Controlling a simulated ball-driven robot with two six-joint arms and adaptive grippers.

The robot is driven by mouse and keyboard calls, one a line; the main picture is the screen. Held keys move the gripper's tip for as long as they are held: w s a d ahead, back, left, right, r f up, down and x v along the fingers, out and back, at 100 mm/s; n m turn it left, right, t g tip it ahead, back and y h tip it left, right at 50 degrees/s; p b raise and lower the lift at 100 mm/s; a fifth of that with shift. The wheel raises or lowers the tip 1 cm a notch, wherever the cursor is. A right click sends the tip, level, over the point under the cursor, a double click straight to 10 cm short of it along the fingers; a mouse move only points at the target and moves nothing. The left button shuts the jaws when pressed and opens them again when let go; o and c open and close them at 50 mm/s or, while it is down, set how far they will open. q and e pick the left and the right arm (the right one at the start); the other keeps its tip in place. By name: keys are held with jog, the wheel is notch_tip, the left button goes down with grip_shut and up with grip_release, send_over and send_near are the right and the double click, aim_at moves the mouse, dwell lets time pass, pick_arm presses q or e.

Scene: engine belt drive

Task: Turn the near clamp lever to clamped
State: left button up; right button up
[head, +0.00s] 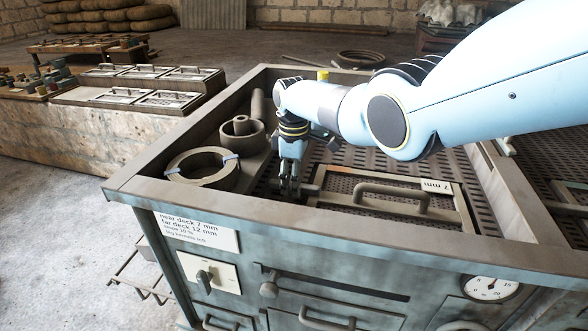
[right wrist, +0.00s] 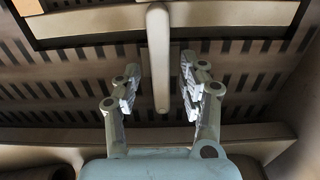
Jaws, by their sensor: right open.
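The near clamp lever (right wrist: 158,60) is a pale, round-ended bar in the right wrist view. It runs from the edge of the screen frame (right wrist: 90,25) down between my fingers. My right gripper (right wrist: 160,92) is open, with one finger on each side of the lever and a gap on both sides. In the head view my right gripper (head: 289,188) points down at the left end of the screen panel marked 7 mm (head: 440,187). There the fingers partly hide the lever. My left gripper is not in view.
A ring (head: 201,169) and a stepped round part (head: 241,133) lie left of my right gripper inside the machine's rim (head: 150,160). The panel's raised handle (head: 391,191) stands to the right. Slotted deck surrounds the fingers.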

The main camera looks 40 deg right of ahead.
notch_tip(320, 180, up, 12)
dwell(0.4)
jog(key=shift+w, duration=0.1)
dwell(0.3)
